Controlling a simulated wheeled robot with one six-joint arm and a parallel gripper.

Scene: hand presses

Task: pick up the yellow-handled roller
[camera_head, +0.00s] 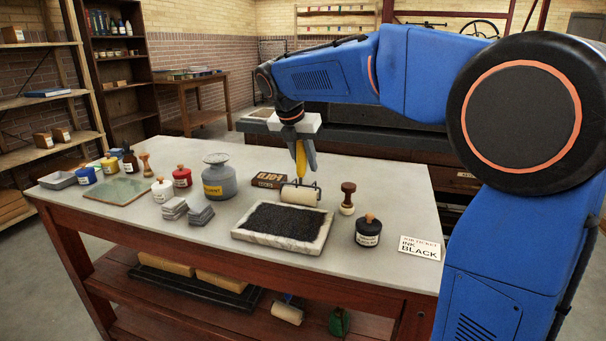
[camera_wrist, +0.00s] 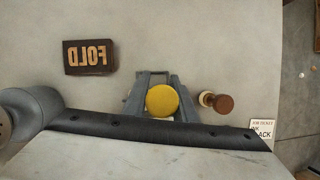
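The yellow-handled roller (camera_head: 300,194) stands upright behind the ink slab (camera_head: 322,240), its pale cylinder low and its yellow handle up. I cannot tell whether the cylinder touches the table. My gripper (camera_head: 303,158) points down over it, with its grey fingers around the handle. In the wrist view the round yellow handle end (camera_wrist: 162,100) sits between my two fingers (camera_wrist: 160,88), close to both. Whether the fingers press on the handle is not clear.
A FOLD block (camera_head: 268,181) lies left of the roller, and a wooden-handled stamp (camera_head: 348,198) stands to its right. A black jar (camera_head: 368,231), an ink ticket (camera_head: 420,247) and a grey canister (camera_head: 219,178) share the table. Another roller (camera_head: 288,312) lies on the lower shelf.

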